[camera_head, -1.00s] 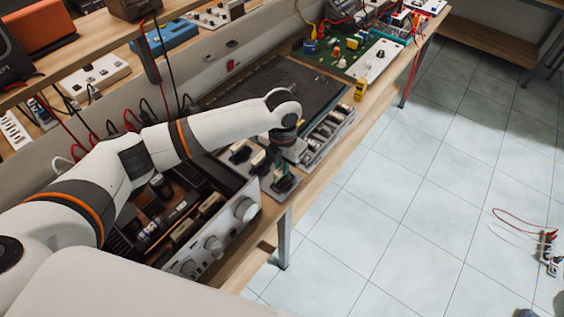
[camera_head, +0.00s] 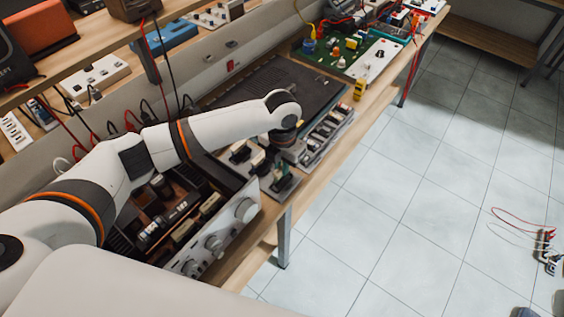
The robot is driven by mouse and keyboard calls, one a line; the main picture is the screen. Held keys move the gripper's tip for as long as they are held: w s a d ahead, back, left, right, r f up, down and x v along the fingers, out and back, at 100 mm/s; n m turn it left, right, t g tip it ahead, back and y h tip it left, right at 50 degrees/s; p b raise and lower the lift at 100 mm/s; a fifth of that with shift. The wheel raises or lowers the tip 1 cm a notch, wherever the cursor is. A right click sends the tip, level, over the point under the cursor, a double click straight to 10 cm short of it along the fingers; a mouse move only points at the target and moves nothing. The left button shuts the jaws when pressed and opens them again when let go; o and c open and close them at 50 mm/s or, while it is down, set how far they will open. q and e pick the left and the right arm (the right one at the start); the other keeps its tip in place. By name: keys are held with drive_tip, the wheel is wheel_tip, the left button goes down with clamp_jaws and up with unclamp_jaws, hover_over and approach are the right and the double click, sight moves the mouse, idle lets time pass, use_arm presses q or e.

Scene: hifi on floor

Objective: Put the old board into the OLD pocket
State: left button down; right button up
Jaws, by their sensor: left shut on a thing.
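My left gripper (camera_head: 272,164) points down at a small dark tray with pockets (camera_head: 288,187) near the bench's front edge. It is shut on a small board, which is mostly hidden by the fingers and wrist. The fingertips are low, at or just above the tray; I cannot tell whether the board is inside a pocket. The pocket labels are too small to read. Small pale and green parts (camera_head: 240,154) show to the left of the gripper. My right gripper is not in view.
An opened hi-fi unit with a silver knobbed front (camera_head: 213,238) stands left of the tray. A parts organiser (camera_head: 326,135) is close on the right, with a dark ribbed cover (camera_head: 280,88) behind. A yellow item (camera_head: 360,90) sits further right. The floor in front is mostly clear.

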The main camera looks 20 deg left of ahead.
use_arm(q)
drive_tip(key=shift+f+b, duration=0.4)
drive_tip(key=shift+f, duration=0.45)
idle(0.9)
drive_tip(key=c, duration=1.3)
unclamp_jaws()
wheel_tip(320, 180, up, 12)
drive_tip(key=b, duration=0.1)
drive_tip(key=shift+r, duration=0.1)
